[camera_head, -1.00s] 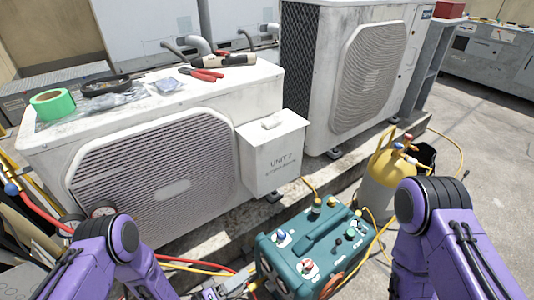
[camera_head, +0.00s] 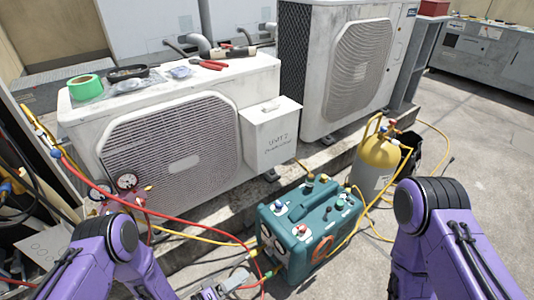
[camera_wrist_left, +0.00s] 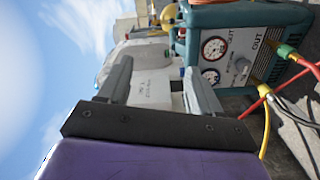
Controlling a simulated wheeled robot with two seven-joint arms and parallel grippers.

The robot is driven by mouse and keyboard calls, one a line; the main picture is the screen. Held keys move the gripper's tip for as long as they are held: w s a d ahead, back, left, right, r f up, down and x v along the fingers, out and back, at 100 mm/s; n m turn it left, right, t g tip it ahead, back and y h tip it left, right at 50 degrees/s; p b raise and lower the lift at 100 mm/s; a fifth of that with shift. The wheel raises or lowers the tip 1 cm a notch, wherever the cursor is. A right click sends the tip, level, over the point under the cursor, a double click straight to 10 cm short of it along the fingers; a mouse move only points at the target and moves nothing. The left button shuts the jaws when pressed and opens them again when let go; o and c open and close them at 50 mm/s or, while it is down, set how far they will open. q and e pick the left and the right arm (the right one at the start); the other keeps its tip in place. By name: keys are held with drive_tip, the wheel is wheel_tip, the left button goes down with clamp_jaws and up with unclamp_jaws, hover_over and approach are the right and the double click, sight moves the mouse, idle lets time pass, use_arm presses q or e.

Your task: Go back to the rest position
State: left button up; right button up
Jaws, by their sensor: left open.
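My left arm (camera_head: 110,250) comes in at the lower left of the head view, bent at its elbow. My left gripper (camera_head: 222,287) shows at the bottom edge, partly cut off, in front of the teal recovery machine (camera_head: 312,222). In the left wrist view the gripper (camera_wrist_left: 158,88) has its two fingers apart with nothing between them. The teal machine's gauges (camera_wrist_left: 214,48) are beyond the fingers there. My right arm (camera_head: 440,235) stands bent at the lower right of the head view; its gripper is out of view.
A white condenser (camera_head: 165,150) carries green tape (camera_head: 86,87) and red-handled pliers (camera_head: 209,64). A second condenser (camera_head: 350,65) stands behind. A yellow-topped cylinder (camera_head: 378,155) is near my right arm. Gauges (camera_head: 127,181) and red and yellow hoses lie by my left arm. Open concrete is right.

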use_arm(q)
drive_tip(key=s+a+f+g+y+b, duration=0.2)
drive_tip(key=s+a+f+y+b, duration=0.1)
drive_tip(key=s+a+f+y, duration=0.3)
drive_tip(key=s+a+f+g+y+b, duration=0.25)
drive_tip(key=s+f+y, duration=0.25)
drive_tip(key=f, duration=0.4)
drive_tip(key=s+a+f+n+g+y+b, duration=0.2)
drive_tip(key=s+a+f+g+y+b, duration=0.3)
drive_tip(key=s+a+b, duration=0.75)
use_arm(e)
wheel_tip(320, 180, down, 17)
drive_tip(key=s+g, duration=0.1)
drive_tip(key=s, duration=0.1)
use_arm(q)
wheel_tip(320, 180, up, 38)
drive_tip(key=w+t+y+p, duration=0.1)
drive_tip(key=w+t+p, duration=0.1)
drive_tip(key=p, duration=3.6)
drive_tip(key=shift+w+a+f+n+y+p, duration=0.25)
drive_tip(key=shift+w+a+n+y+p, duration=0.05)
drive_tip(key=shift+a+y, duration=0.1)
use_arm(e)
wheel_tip(320, 180, up, 38)
drive_tip(key=w+t, duration=0.1)
drive_tip(key=shift+w+f, duration=0.15)
drive_tip(key=shift+w, duration=0.25)
drive_tip(key=shift+a, duration=0.1)
